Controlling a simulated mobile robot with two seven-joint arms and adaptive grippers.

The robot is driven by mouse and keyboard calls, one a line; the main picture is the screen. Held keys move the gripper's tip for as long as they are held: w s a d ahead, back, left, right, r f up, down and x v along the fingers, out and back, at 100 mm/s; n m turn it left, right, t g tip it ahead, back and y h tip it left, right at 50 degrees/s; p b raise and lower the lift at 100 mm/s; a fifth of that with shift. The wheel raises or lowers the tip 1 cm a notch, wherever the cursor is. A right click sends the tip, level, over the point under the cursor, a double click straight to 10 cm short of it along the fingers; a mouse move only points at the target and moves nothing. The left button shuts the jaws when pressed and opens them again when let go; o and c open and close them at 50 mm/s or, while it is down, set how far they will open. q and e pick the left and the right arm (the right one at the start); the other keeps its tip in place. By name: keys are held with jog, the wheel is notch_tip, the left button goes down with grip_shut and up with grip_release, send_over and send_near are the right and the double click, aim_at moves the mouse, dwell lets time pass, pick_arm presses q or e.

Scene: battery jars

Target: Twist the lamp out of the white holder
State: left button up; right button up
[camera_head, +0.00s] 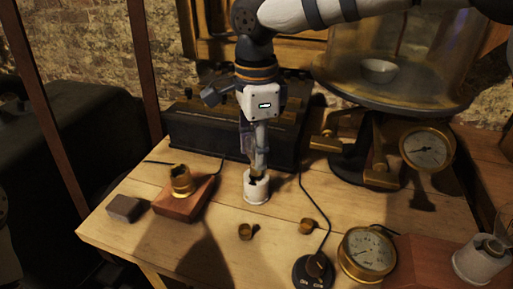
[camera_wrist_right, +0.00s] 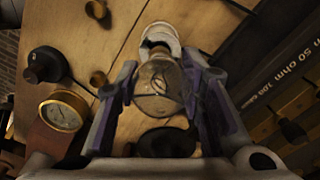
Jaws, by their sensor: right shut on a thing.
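The white holder (camera_head: 257,190) stands upright near the middle of the table; it also shows at the top of the right wrist view (camera_wrist_right: 160,36). The clear glass lamp (camera_wrist_right: 160,84) is at the holder's mouth, its narrow end toward the holder. My right gripper (camera_head: 254,158) comes down from above and is shut on the lamp, with one finger on each side of the glass in the right wrist view (camera_wrist_right: 160,95). How deep the lamp's base sits in the holder cannot be told. My left gripper is not in view.
A brass socket on a wooden block (camera_head: 185,203) and a grey block (camera_head: 124,208) lie left. Small brass pieces (camera_head: 247,231), a black switch (camera_head: 313,270) and a gauge (camera_head: 367,254) are in front and right. A dark resistance box (camera_head: 200,130) stands behind.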

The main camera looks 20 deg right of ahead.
notch_tip(320, 180, up, 5)
jog(key=shift+f+p, duration=0.1)
jog(key=shift+p, duration=0.3)
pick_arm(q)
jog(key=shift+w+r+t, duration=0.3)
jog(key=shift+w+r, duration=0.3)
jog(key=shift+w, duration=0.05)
